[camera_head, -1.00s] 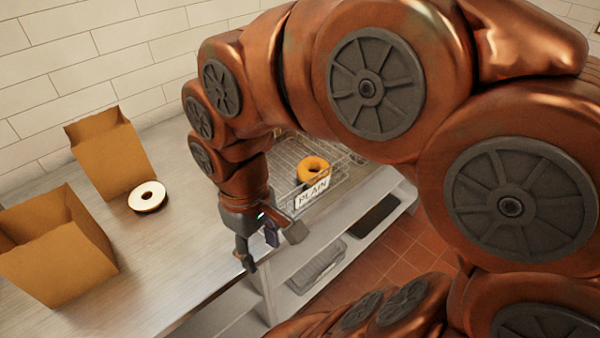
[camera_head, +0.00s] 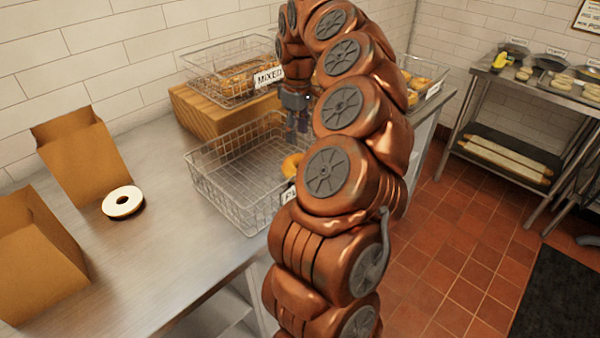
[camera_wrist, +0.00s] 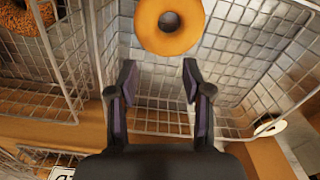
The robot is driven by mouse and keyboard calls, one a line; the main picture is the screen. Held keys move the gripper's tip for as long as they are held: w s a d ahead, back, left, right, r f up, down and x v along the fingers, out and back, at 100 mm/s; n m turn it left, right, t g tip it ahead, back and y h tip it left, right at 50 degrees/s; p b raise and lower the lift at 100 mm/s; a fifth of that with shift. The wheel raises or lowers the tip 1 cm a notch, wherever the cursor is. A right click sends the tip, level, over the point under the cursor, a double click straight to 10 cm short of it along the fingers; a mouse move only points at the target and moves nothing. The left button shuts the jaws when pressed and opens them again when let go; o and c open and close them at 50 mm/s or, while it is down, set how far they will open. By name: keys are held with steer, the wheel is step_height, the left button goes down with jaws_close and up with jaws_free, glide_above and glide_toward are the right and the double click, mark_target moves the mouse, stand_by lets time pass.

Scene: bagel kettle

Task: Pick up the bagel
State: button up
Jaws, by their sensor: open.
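A golden-brown bagel (camera_head: 289,166) lies in the near wire basket (camera_head: 215,190), at its right end, partly covered by my arm. In the wrist view the bagel (camera_wrist: 170,45) is at the top, whole, with its hole facing the camera. My gripper (camera_head: 297,128) points down over the right part of that basket. In the wrist view my gripper (camera_wrist: 157,78) is open and empty. Its two fingers stand apart below the bagel in the picture, not around it.
A halved bagel (camera_head: 110,206) lies on the steel counter (camera_head: 165,250) beside paper bags (camera_head: 85,165). Behind the basket, a wooden box (camera_head: 205,118) supports a filled basket labelled MIXED (camera_head: 190,60). Another bagel basket (camera_head: 435,88) stands right of my arm. Basket walls surround the bagel.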

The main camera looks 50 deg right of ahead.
steer(key=shift+s+d+f, duration=0.25)
steer(key=shift+d+f, duration=0.05)
steer(key=shift+d, duration=0.25)
steer(key=shift+s+d+f, duration=0.2)
steer(key=shift+d+f, duration=0.1)
steer(key=shift+d, duration=0.2)
steer(key=shift+d+f, duration=0.1)
steer(key=shift+f, duration=0.15)
steer(key=shift+s+f+p, duration=0.15)
steer(key=shift+f+p, duration=0.4)
steer(key=shift+f, duration=1.3)
steer(key=shift+s+f+p, duration=0.15)
steer(key=shift+f+p, duration=0.4)
steer(key=shift+f, duration=1.25)
steer(key=shift+c, duration=0.2)
steer(key=c, duration=0.8)
steer(key=shift+r, duration=0.1)
step_height(320, 180, up, 10)
steer(key=shift+f+b, duration=0.1)
steer(key=shift+b, duration=1)
